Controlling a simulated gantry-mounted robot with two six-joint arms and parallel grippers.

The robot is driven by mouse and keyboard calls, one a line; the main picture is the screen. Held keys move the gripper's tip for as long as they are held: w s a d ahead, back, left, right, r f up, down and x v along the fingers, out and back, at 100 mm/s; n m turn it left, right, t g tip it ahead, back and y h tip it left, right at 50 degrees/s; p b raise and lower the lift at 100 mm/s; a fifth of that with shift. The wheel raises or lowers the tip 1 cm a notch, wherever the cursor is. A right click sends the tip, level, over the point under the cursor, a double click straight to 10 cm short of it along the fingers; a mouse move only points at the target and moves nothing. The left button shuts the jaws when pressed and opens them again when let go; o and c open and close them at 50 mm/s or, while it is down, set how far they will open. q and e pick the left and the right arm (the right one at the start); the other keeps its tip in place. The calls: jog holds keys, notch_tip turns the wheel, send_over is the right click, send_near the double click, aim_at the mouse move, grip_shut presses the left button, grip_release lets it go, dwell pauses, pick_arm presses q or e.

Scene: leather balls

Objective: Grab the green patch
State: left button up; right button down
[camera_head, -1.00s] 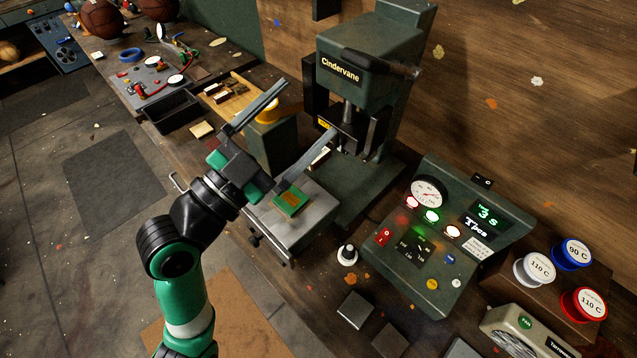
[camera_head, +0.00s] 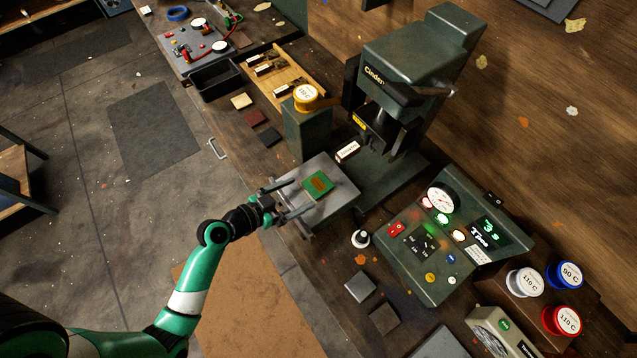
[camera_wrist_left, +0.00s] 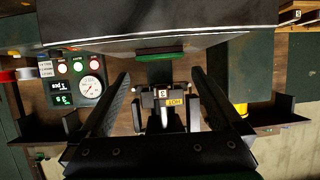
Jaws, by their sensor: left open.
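The green patch (camera_head: 318,184) is a small flat green piece with an orange-brown centre. It lies on the grey metal plate (camera_head: 335,208) in front of the press. My left gripper (camera_head: 302,194) is open and empty at the plate's left edge, its fingers pointing toward the patch. In the left wrist view, the open fingers (camera_wrist_left: 160,76) stand apart on either side. A green strip (camera_wrist_left: 160,49), seemingly the patch's edge, shows beyond them against the grey plate (camera_wrist_left: 160,25). My right gripper is not in view.
The dark green press (camera_head: 410,75) stands behind the plate. A control panel (camera_head: 455,240) with lit lamps is to the right. A black knob (camera_head: 360,238) stands near the plate.

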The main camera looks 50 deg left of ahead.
aim_at(318, 184)
pick_arm(q)
jog(key=shift+x, duration=3.15)
jog(key=c, duration=1.1)
jog(key=shift+r, duration=0.55)
jog(key=r, duration=0.1)
jog(key=r+p, duration=0.2)
jog(key=shift+s+d+r, duration=0.1)
jog(key=shift+s+d, duration=0.1)
jog(key=shift+s, duration=0.1)
jog(key=s+d+r+p, duration=0.3)
jog(key=s+d+r, duration=0.5)
jog(key=s+d, duration=0.1)
jog(key=shift+s+r+p, duration=0.3)
jog(key=shift+s+r, duration=0.05)
jog(key=shift+s, duration=0.1)
